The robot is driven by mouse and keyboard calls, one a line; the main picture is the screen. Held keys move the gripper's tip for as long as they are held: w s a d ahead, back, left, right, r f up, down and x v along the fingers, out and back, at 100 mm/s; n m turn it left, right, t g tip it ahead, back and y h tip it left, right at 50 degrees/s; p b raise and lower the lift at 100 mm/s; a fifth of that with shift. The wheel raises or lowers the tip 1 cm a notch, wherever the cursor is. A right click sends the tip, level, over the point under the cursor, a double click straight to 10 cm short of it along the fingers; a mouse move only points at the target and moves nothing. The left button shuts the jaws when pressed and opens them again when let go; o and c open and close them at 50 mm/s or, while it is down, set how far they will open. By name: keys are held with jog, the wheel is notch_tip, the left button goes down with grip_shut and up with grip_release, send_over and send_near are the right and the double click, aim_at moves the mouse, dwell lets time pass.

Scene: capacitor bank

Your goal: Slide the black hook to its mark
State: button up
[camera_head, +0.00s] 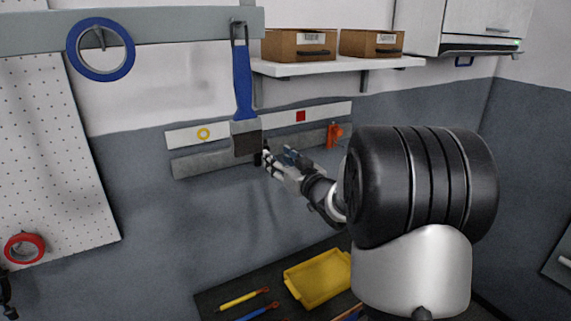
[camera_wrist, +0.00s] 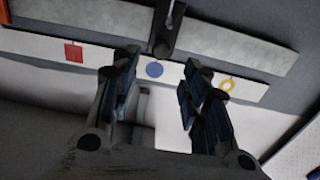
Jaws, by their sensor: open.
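The black hook (camera_wrist: 166,32) sits on the grey rail (camera_wrist: 235,42) at the top middle of the wrist view. It lines up roughly with the blue disc mark (camera_wrist: 154,69) on the white strip (camera_wrist: 198,74). A red square (camera_wrist: 74,53) lies left and a yellow ring (camera_wrist: 227,85) right of the disc there. My gripper (camera_wrist: 162,66) is open, its fingers spread on either side of the disc in that view, with the hook beyond the tips. In the head view my gripper (camera_head: 267,158) is at the rail, and the hook is mostly hidden.
An orange hook (camera_head: 334,136) is at the rail's right end. A shelf (camera_head: 345,65) with two cardboard boxes is above. A yellow tray (camera_head: 318,277) lies below.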

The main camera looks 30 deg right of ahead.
jog(key=shift+s, duration=1.7)
jog(key=s+a+f+g+b, duration=0.4)
jog(key=s+a+f, duration=0.3)
jog(key=s, duration=0.5)
jog(key=s+a+f+g+b, duration=0.5)
jog(key=s+f, duration=0.4)
jog(key=s, duration=0.3)
jog(key=s+a+f+g+b, duration=0.4)
jog(key=s+a+f+b, duration=0.3)
jog(key=s+a+f, duration=0.2)
jog(key=s+a, duration=0.1)
jog(key=s, duration=0.1)
jog(key=shift+s, duration=0.4)
